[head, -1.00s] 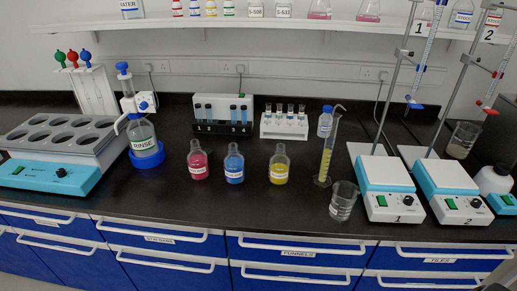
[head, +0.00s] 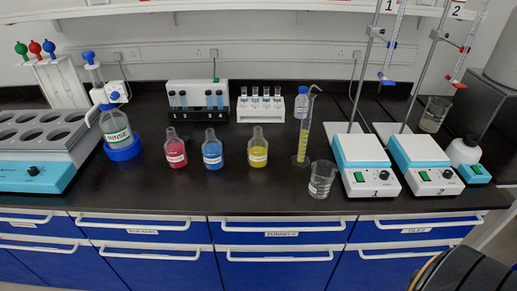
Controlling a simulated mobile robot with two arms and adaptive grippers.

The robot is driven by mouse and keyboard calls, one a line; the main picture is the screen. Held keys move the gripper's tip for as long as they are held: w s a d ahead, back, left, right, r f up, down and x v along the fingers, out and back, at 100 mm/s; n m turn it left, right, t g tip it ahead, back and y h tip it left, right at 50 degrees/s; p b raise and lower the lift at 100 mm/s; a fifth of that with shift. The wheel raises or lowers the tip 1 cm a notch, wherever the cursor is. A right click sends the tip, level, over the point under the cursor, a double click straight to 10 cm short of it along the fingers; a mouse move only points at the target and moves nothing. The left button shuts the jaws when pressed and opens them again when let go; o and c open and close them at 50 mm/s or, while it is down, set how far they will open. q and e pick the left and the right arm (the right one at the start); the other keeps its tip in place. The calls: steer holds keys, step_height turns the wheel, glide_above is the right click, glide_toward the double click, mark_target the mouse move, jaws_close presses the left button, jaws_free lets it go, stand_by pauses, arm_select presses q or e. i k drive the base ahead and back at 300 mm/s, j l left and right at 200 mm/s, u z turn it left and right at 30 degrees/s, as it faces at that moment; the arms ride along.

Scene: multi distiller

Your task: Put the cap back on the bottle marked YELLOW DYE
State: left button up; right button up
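A clear bottle of yellow liquid (head: 258,150) stands upright on the black bench, with a white label too small to read. Its neck looks open, with no cap on it. To its left stand a similar bottle of blue liquid (head: 212,151) and one of pink-red liquid (head: 176,150), also without visible caps. I cannot make out a loose cap on the bench. Neither gripper is in view. A dark rounded part at the bottom right corner seems to belong to my own arm.
A glass beaker (head: 321,180) and a yellow-filled cylinder (head: 302,140) stand right of the bottles, before the hotplate stirrers (head: 369,182). The bench front (head: 235,200) is clear. Blue drawers are below.

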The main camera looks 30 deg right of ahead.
mark_target(257, 146)
steer(key=i+j+z, duration=0.8)
steer(key=z, duration=0.15)
steer(key=j, duration=0.1)
